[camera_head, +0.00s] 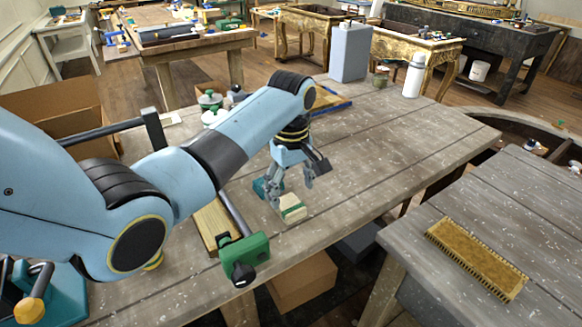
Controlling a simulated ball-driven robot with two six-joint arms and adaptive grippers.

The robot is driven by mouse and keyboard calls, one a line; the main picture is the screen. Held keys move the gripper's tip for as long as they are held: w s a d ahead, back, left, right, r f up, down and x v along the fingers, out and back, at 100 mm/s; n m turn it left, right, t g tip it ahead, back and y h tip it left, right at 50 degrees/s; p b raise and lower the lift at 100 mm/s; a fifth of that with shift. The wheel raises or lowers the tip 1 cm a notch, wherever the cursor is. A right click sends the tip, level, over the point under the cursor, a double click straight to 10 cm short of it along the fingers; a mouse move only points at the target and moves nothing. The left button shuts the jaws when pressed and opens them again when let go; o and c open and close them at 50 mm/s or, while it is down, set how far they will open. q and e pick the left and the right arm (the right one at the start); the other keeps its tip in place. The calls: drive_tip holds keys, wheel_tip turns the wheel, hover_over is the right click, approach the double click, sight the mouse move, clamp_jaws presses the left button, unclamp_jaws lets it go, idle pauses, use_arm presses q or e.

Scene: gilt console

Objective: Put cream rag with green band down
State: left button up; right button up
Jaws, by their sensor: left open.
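The cream rag with the green band (292,209) lies on the grey wooden workbench (400,150), near its front edge, as a small folded block. My left gripper (290,188) reaches down from the left arm, with its fingers spread just above and behind the rag. It is open. Whether a fingertip still touches the rag I cannot tell. My right gripper does not show.
A green-ended bar clamp (245,262) lies left of the rag. A grey canister (349,52) and a white bottle (414,76) stand at the back. A brush (477,259) lies on the right-hand table. The bench right of the rag is clear.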

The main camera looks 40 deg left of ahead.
sight(291, 205)
use_arm(q)
wheel_tip(291, 205, up, 7)
idle(0.8)
